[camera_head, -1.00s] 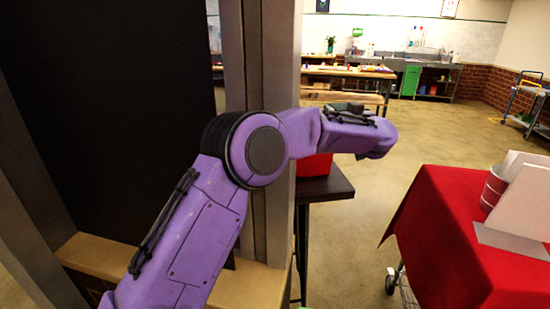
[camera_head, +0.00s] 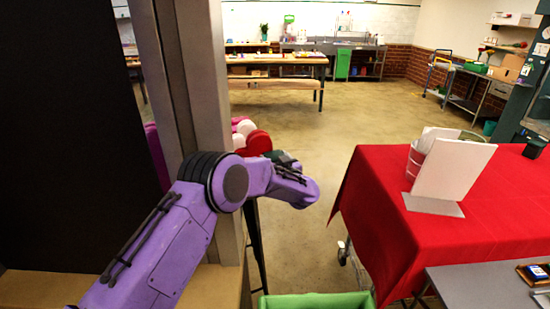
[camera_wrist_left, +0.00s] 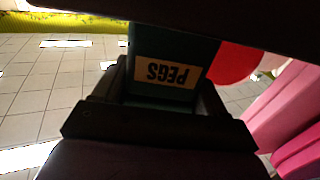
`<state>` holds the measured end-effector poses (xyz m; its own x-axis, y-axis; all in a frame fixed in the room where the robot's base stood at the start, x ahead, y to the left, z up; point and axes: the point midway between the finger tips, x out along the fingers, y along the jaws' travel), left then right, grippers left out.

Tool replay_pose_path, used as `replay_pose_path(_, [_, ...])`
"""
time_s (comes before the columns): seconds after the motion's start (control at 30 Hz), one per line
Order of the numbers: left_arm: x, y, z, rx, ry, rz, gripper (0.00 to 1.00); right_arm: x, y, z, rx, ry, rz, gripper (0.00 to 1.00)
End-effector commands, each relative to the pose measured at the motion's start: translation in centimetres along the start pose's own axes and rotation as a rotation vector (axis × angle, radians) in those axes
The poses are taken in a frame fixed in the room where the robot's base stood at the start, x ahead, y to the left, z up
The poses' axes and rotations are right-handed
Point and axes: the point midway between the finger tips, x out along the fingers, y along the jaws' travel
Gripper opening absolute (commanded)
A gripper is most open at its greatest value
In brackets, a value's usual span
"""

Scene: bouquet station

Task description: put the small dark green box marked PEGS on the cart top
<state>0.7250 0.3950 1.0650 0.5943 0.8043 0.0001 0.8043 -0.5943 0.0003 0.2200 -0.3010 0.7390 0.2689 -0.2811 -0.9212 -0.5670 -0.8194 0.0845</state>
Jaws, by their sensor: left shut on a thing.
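The small dark green PEGS box (camera_wrist_left: 181,48) is in the left wrist view, its label upside down. My left gripper (camera_wrist_left: 160,95) is shut on it. In the head view the left arm reaches in from the left, and a dark green patch of the box (camera_head: 284,157) shows at the gripper, which is mostly hidden by the wrist. The red-draped cart top (camera_head: 380,190) lies to the right, apart from the gripper. My right gripper is not in view.
A white card stand (camera_head: 452,168) and a metal bucket (camera_head: 414,162) stand on the red cloth, with a dark object (camera_head: 535,148) farther right. A grey table (camera_head: 480,285) is at lower right, a green bin (camera_head: 315,301) below. A frame post (camera_head: 205,75) stands left. Open floor lies beyond.

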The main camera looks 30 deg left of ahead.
Motion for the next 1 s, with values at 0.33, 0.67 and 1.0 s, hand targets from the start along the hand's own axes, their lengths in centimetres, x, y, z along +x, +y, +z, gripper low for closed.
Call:
replay_pose_path(0.33, [0.0,0.0,0.3,0.001,0.000,0.000,0.97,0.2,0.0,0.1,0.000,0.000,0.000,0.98])
replay_pose_path(0.67, [0.0,0.0,-0.3,0.000,0.000,0.000,0.97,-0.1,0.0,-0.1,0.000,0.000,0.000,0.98])
replay_pose_path(1.0, [-7.7,0.1,0.3,0.002,0.002,0.004,0.97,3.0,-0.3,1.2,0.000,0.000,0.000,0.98])
